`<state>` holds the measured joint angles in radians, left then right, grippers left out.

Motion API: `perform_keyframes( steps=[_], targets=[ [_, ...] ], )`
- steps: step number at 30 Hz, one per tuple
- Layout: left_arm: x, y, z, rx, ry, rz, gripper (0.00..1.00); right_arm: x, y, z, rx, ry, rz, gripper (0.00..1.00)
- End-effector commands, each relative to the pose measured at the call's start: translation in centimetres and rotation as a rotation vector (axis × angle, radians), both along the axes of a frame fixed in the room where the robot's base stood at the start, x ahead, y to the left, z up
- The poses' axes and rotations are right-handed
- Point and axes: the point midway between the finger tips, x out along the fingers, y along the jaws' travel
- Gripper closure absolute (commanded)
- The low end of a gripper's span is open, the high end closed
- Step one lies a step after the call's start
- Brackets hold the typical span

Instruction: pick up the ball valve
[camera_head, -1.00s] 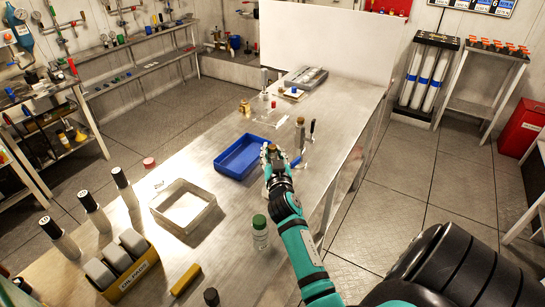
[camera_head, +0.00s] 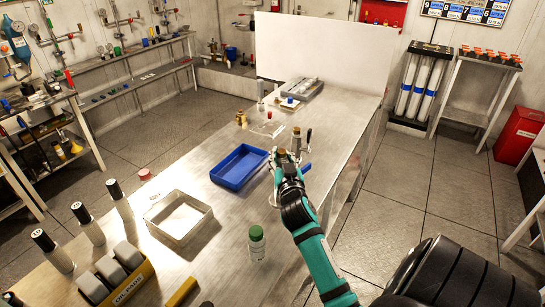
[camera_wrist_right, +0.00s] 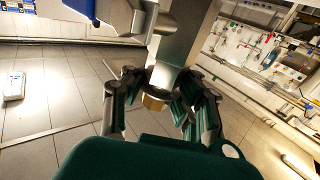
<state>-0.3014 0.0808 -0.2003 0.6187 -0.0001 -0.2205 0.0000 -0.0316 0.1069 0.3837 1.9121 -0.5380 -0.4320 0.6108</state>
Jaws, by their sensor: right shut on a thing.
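My right gripper (camera_head: 284,163) reaches over the right side of the steel bench and is shut on the ball valve. In the right wrist view the fingers (camera_wrist_right: 157,100) close around the valve's brass-coloured end, and its grey metal body (camera_wrist_right: 185,50) extends away from them. A blue part (camera_wrist_right: 80,8), apparently the valve's lever, shows at the top edge. In the head view the valve's brownish end (camera_head: 282,153) shows at the fingertips and the blue part (camera_head: 306,168) just to the right. I cannot tell whether the valve is clear of the bench. My left gripper is out of view.
A blue tray (camera_head: 225,181) lies left of my right gripper. A metal post (camera_head: 296,140) with a dark lever beside it stands just beyond. A square metal tin (camera_head: 150,216) and a green-capped bottle (camera_head: 257,243) stand nearer.

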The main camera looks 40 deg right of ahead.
Motion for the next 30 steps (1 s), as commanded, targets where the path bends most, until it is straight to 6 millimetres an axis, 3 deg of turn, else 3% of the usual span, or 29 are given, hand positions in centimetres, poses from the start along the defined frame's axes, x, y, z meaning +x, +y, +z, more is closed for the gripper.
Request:
perform_keyframes(
  steps=[15,22,30],
  targets=[
    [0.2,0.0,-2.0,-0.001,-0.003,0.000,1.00,-9.0,-3.1,0.9,-0.004,-0.001,0.002,1.00],
    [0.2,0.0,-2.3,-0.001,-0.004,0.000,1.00,-11.0,-3.9,0.7,0.002,0.007,-0.002,1.00],
    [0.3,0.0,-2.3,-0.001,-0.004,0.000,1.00,-11.5,-4.0,1.1,0.000,0.002,0.000,1.00]
  ],
)
